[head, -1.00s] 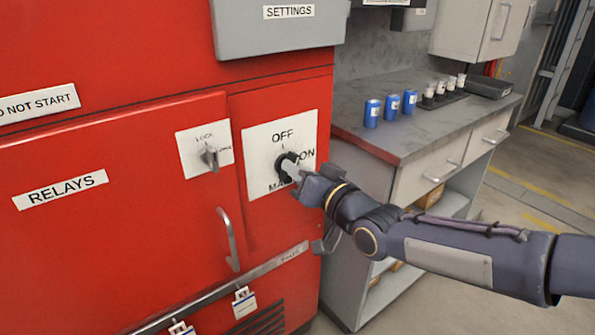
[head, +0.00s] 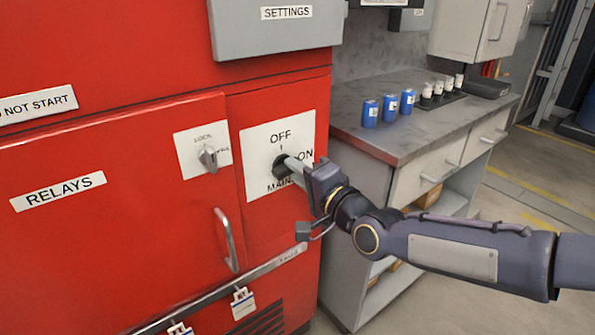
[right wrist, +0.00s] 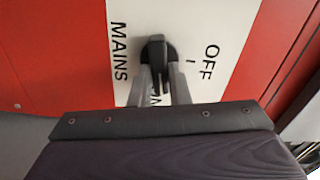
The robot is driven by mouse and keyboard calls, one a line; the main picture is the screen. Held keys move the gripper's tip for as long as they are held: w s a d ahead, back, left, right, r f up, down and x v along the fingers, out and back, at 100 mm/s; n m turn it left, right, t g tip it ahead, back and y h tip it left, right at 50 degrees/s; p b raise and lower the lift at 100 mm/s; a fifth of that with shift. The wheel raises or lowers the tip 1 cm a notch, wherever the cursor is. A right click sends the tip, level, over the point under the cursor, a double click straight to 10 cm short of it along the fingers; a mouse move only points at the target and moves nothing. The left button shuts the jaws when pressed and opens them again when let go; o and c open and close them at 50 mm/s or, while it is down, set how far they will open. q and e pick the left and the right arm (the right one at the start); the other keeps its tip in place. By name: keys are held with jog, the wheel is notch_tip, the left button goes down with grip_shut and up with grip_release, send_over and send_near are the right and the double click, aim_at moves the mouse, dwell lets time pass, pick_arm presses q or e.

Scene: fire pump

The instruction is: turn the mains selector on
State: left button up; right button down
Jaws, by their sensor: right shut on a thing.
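The mains selector (head: 281,167) is a black round knob on a white plate (head: 257,135) marked OFF at the top, ON at the right and MAINS below. In the right wrist view, its black handle (right wrist: 157,50) lies along the line towards the ON side, not towards the OFF mark. My right gripper (head: 291,169) is shut on the handle, with one grey finger on each side of it. The fingers also show in the right wrist view (right wrist: 161,83). They partly cover the knob and the ON label. My left gripper is not in view.
A smaller lock switch (head: 208,157) and a door handle (head: 227,240) are left of the plate. A grey settings box (head: 278,35) juts out above. A workbench (head: 420,120) with blue cans (head: 389,107) stands to the right, behind my right arm.

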jog(key=shift+f+m, duration=0.1)
jog(key=shift+m, duration=0.9)
jog(key=c, duration=1.4)
grip_release()
jog(key=shift+o, duration=0.2)
jog(key=shift+d, duration=0.1)
jog(key=p+v, duration=0.3)
jog(key=v, duration=0.4)
jog(key=shift+s+d, duration=0.2)
jog(key=shift+s, duration=0.1)
